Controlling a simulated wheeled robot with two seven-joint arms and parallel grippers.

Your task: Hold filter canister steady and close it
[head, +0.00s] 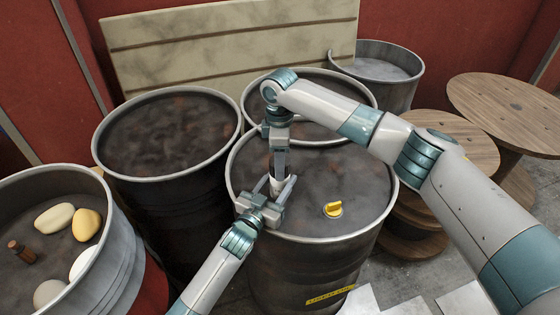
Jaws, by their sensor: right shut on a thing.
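The filter canister (275,186), a small pale cylinder, stands above the top of the middle front drum and is mostly hidden by both grippers. My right gripper (279,168) comes down from above and is shut on its upper part. I cannot tell whether that part is a separate lid. My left gripper (274,187) reaches in from the front. Its fingers are spread to either side of the canister, and I see a gap beside the left finger. A yellow knob-like cap (333,209) lies on the drum top to the right.
The middle front drum (300,238) has a raised rim. Other dark drums (170,130) stand behind and left. An open drum (120,262) at left holds pale rounded items and a brown bottle (22,251).

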